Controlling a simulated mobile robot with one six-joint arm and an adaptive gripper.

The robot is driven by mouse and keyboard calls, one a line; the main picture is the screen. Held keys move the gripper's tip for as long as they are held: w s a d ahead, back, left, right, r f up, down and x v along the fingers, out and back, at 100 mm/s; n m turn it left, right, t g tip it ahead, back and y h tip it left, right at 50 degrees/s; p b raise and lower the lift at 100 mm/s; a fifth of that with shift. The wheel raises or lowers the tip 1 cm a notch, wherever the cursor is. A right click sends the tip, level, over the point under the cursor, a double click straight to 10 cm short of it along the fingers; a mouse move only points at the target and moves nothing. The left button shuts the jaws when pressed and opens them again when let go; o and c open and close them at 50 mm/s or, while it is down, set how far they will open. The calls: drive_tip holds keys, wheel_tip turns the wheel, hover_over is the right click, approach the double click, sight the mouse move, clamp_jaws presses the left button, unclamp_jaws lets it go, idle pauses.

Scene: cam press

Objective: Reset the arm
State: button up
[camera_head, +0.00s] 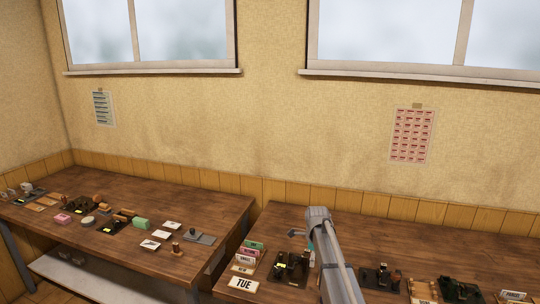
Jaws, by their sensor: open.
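My arm (336,262) reaches up from the bottom edge over the right table. My gripper (300,235) shows only in part, as a small dark shape at the left of the arm's end. It is open, and I see nothing held in it. The arm hides most of it and part of the table below. It appears to be above the table, near a dark device (291,268) with a yellow-green patch.
The left table (190,190) holds several small items. A gap separates the tables. A wall with windows (150,35) and a red chart (412,135) stands behind.

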drive_tip(key=s+f+n+b, duration=0.2)
drive_tip(key=s+n, duration=0.8)
drive_tip(key=s, duration=0.5)
drive_tip(key=s+f+n+b, duration=0.3)
drive_tip(key=s+n, duration=0.8)
drive_tip(key=s, duration=0.3)
drive_tip(key=shift+s+d+f+n, duration=0.2)
drive_tip(key=shift+s+d+n, duration=0.1)
drive_tip(key=shift+s+d, duration=0.1)
